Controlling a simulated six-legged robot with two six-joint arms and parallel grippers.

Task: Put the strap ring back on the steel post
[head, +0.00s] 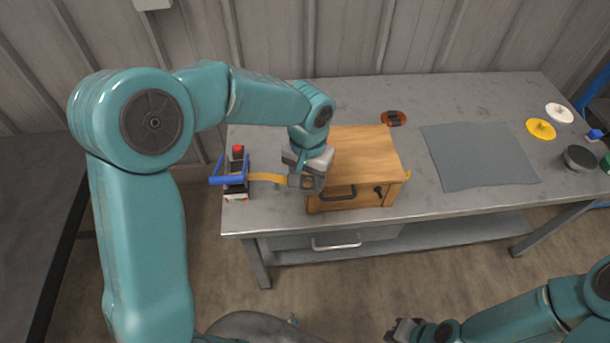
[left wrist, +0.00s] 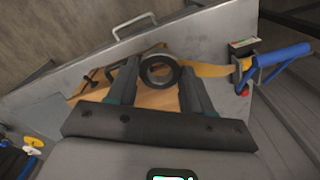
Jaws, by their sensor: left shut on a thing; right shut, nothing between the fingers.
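My left gripper (head: 304,183) is shut on the strap ring (left wrist: 160,70), a dark round ring between its two fingers in the left wrist view. In the head view the gripper is at the left front of the wooden box (head: 362,150) and mostly hides the ring. An orange-yellow strap (head: 268,177) runs from the ring left to a ratchet (head: 236,190) with a blue handle; it also shows in the left wrist view (left wrist: 208,70). I cannot make out the steel post in either view. My right gripper (head: 403,330) is shut and empty, low in front of the table.
The wooden box stands on the grey metal table (head: 300,222). A grey mat (head: 478,156) lies right of it, and a red-brown object (head: 393,118) behind it. A yellow disc (head: 541,129), a white disc (head: 559,112) and a dark round container (head: 580,158) are far right.

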